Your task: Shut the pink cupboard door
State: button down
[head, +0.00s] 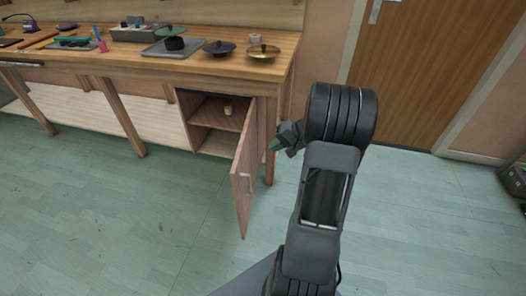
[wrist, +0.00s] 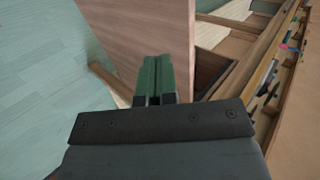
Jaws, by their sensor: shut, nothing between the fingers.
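The pink-brown cupboard door (head: 243,190) stands wide open, swung out from the right side of the cupboard (head: 190,130) under the workbench. My gripper (head: 274,146) is to the right of the door, on the outer-face side. In the wrist view, my shut green fingers (wrist: 156,72) point toward the door panel (wrist: 150,30), with nothing held. I cannot tell whether they touch it. The hinge edge is partly unclear.
A small cup (head: 228,110) stands on the cupboard shelf. The workbench (head: 150,70) bears lids, a dark tray and other items. A bench leg (head: 270,150) stands just behind the door. The green floor (head: 130,220) left of the door is clear.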

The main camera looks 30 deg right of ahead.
aim_at(241, 158)
jog(key=x, duration=0.3)
jog(key=r+x, duration=0.1)
jog(key=x, duration=0.3)
jog(key=a+b+x, duration=0.1)
jog(key=x, duration=0.2)
jog(key=shift+w+a, duration=0.15)
jog(key=shift+w, duration=0.3)
jog(key=shift+w+a, duration=0.5)
jog(key=shift+a, duration=0.05)
